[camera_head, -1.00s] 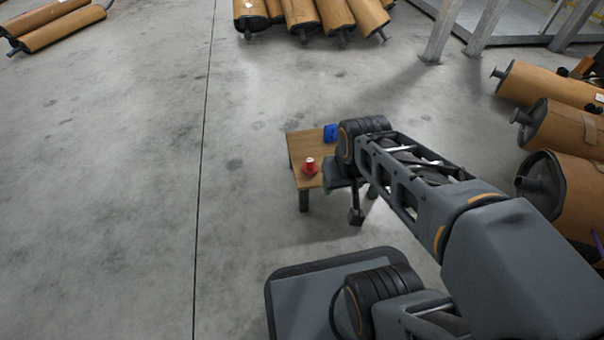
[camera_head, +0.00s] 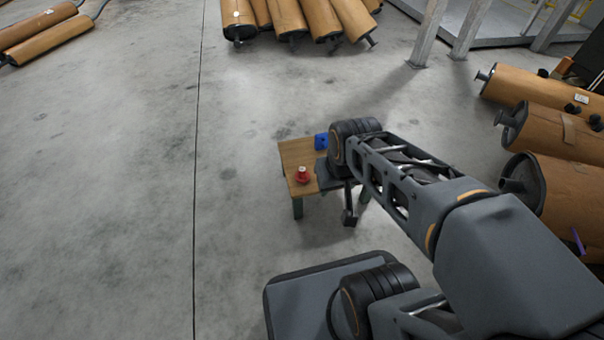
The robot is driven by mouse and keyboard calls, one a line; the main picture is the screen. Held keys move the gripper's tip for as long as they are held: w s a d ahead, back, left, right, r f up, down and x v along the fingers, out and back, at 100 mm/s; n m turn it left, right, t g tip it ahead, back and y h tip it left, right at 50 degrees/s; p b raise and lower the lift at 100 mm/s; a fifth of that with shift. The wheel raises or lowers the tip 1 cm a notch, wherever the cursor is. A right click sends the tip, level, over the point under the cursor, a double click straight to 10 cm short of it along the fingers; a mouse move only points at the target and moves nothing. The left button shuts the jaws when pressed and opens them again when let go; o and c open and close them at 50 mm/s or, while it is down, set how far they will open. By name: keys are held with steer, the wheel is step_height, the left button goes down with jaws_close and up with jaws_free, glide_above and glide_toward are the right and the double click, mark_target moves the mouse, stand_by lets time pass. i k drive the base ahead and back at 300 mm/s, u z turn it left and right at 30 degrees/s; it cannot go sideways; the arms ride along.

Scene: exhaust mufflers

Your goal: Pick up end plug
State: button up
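A small red plug-like object (camera_head: 303,175) stands on the near part of a small wooden table (camera_head: 297,153). A blue object (camera_head: 321,141) sits on the same table, towards its back right, close beside my arm. Which of the two is the end plug I cannot tell for sure. My gripper (camera_head: 349,217) hangs at the end of my arm, to the right of the table and below the red object in the picture. It looks apart from both objects. Its fingers are too small and dark to tell whether they are open. My arm hides the table's right side.
Brown mufflers (camera_head: 300,18) lie in a row at the back, with others at the back left (camera_head: 48,38). More mufflers (camera_head: 550,130) lie close on the right. A grey metal post (camera_head: 428,35) stands at the back right. The floor left of the table is clear.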

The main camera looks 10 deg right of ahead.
mark_target(302, 172)
steer(key=u, duration=0.65)
steer(key=k, duration=1)
steer(key=u, duration=1.2)
steer(key=i, duration=1.3)
steer(key=z, duration=1.3)
steer(key=i, duration=0.85)
steer(key=z, duration=1.1)
steer(key=i, duration=0.2)
steer(key=z, duration=0.25)
